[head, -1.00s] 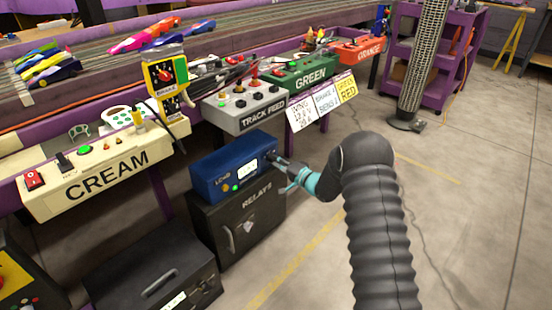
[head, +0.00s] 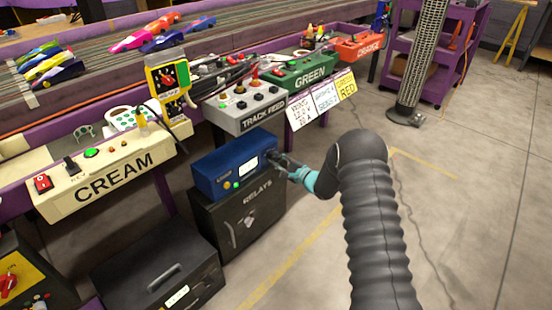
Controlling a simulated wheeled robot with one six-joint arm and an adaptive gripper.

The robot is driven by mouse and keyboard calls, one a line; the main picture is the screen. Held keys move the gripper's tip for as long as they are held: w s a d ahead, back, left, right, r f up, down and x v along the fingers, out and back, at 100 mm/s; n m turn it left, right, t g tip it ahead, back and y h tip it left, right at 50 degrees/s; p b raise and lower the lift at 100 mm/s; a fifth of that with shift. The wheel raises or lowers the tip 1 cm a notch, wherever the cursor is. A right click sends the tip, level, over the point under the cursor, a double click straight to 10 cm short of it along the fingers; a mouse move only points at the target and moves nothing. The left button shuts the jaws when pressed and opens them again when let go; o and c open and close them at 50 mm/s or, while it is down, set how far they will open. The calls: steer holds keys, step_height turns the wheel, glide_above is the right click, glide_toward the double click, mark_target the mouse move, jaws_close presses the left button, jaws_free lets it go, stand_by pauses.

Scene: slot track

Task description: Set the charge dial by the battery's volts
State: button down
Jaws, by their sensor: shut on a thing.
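The blue charger box (head: 213,180) stands on top of the black relays cabinet. Its front has a small lit display (head: 248,166), a green light and an orange light. The charge dial is at the right end of that front, mostly hidden behind my gripper. My gripper (head: 274,158) reaches in from the right and is shut on the dial. A black box (head: 160,268) with a handle and a small lit readout (head: 177,297) sits on the floor at lower left; the readout is too small to read, and I cannot tell whether this is the battery.
The relays cabinet (head: 246,222) is under the charger. Above are the cream panel (head: 110,175), the track feed box (head: 245,108) and hanging white and yellow cards (head: 325,98). A purple shelf (head: 440,60) and a lattice column stand back right. Floor at right is clear.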

steer(key=shift+w+m, duration=0.1)
steer(key=shift+m, duration=0.2)
stand_by(0.4)
steer(key=c, duration=1)
jaws_free()
steer(key=shift+d, duration=0.1)
steer(key=shift+o, duration=0.2)
steer(key=v, duration=1.2)
